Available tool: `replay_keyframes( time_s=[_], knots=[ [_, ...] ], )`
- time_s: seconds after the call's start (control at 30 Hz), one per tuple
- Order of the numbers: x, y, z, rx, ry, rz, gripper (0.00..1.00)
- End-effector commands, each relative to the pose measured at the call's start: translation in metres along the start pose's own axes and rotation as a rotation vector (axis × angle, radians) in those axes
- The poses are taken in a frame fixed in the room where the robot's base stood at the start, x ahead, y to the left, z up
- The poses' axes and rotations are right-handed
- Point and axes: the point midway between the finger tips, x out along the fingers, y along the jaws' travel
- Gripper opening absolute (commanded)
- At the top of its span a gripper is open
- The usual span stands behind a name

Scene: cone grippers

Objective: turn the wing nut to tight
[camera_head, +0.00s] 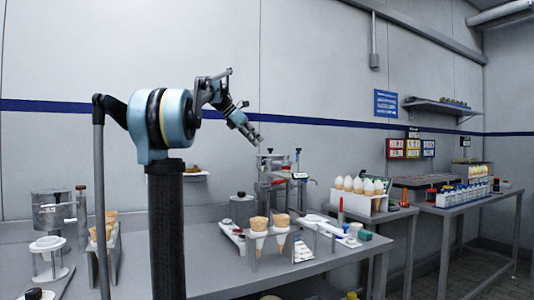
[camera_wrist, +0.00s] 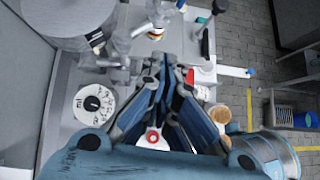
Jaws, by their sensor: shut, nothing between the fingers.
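My gripper (camera_head: 256,139) is shut and empty, pointing down to the right above the back of the bench in the head view. In the wrist view my gripper's fingers (camera_wrist: 165,62) come together near the middle. A grey metal stand with rods and clamps (camera_head: 270,178) stands on the bench just below and to the right of the fingertips. Metal fittings like it show beyond the fingertips in the wrist view (camera_wrist: 150,25). I cannot pick out the wing nut for certain; it is too small or hidden by the fingers. The fingertips look apart from the stand in the head view.
A holder with cones (camera_head: 258,224) stands in front of the stand. A clear container (camera_head: 52,212) is at the left. A marked white dial (camera_wrist: 94,104) lies left of the fingers.

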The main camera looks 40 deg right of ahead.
Motion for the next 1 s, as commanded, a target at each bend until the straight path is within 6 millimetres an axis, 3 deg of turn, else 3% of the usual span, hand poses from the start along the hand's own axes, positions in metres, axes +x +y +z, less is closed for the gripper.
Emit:
replay_keyframes(
  time_s=[0.27,0.7,1.0],
  knots=[
    [0.027,-0.002,0.000,0.007,0.000,-0.007,0.00],
    [0.104,-0.003,0.001,0.007,0.000,-0.007,0.00],
    [0.126,-0.002,0.026,0.006,0.000,-0.006,0.00]
  ],
)
